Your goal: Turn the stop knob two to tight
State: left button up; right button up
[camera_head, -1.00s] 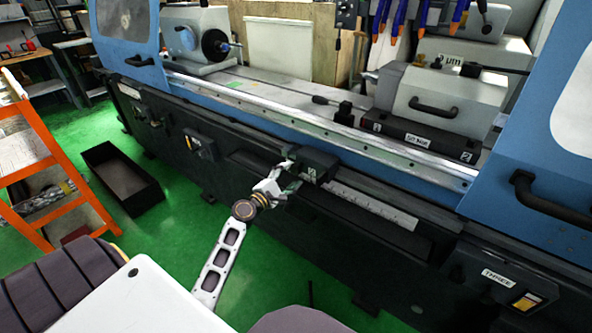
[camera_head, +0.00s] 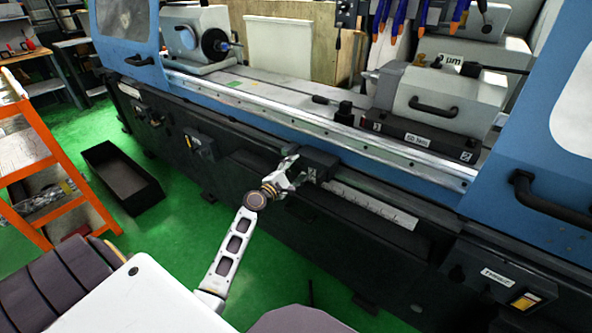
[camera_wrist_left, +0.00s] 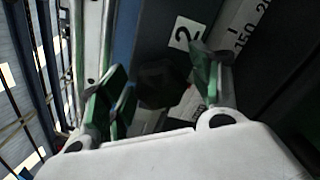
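The stop knob two (camera_wrist_left: 160,84) is a dark, blocky knob beside a white label "2" (camera_wrist_left: 187,34) in the left wrist view. My left gripper (camera_wrist_left: 160,92) has its green-padded fingers spread on either side of the knob. A gap shows at the left finger; whether the right finger touches the knob is unclear. In the head view my left gripper (camera_head: 294,170) is at the machine's front, against the left side of a black block (camera_head: 320,162). The knob itself is hidden there. My right gripper is not in view.
A blue door with a black handle (camera_head: 548,203) is at right. A black bin (camera_head: 125,180) and orange ladder (camera_head: 40,160) stand left on green floor.

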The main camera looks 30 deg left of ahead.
pick_arm(q)
jog(key=c, duration=1)
